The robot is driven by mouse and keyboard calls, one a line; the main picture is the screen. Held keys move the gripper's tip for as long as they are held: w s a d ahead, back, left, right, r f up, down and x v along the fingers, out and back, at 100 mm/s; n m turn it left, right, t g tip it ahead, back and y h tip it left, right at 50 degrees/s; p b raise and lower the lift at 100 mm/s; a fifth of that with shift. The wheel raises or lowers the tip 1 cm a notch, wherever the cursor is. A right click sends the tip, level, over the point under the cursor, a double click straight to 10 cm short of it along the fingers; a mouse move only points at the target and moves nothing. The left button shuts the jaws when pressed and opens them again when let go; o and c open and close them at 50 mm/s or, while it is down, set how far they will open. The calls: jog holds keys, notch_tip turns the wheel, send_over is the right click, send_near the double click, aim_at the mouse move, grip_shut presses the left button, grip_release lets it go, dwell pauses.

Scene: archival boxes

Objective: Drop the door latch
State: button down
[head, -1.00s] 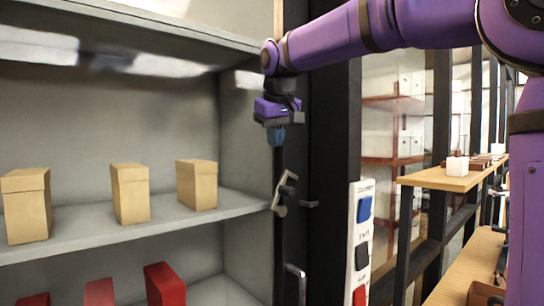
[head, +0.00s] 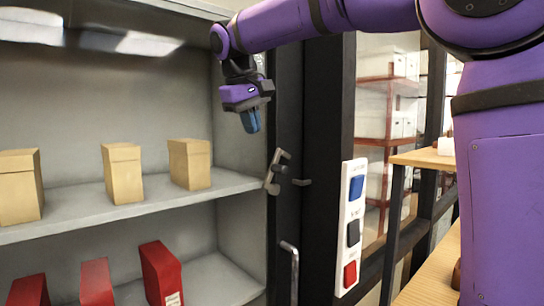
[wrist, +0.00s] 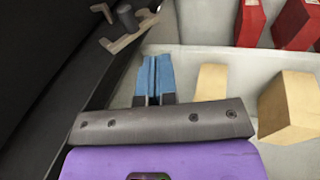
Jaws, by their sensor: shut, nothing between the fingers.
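The door latch (head: 275,171), a metallic grey piece with a stub, sits tilted on the dark upright at the cabinet's right edge, level with the upper shelf. It also shows at the top left of the wrist view (wrist: 124,28).
Tan boxes (head: 189,164) stand on the upper shelf (head: 110,217) and red boxes (head: 162,272) below. A bar handle (head: 292,268) is under the latch. A white panel with blue, black and red buttons (head: 350,225) is to the right. A wooden bench (head: 428,278) lies beyond.

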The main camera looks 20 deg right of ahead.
aim_at(273, 164)
jog(key=shift+s+a+f+g+h, duration=0.15)
jog(key=shift+a+f+g+h, duration=0.25)
jog(key=shift+a, duration=0.2)
jog(key=shift+w+d+f, duration=0.4)
jog(key=shift+d+f, duration=0.8)
jog(key=shift+f, duration=0.35)
jog(key=shift+w+d+f, duration=0.4)
jog(key=shift+d+f, duration=0.8)
jog(key=shift+f, duration=0.4)
jog(key=shift+w+d+f, duration=0.4)
jog(key=shift+d+f, duration=0.8)
jog(key=shift+f, duration=0.35)
jog(key=shift+d, duration=0.1)
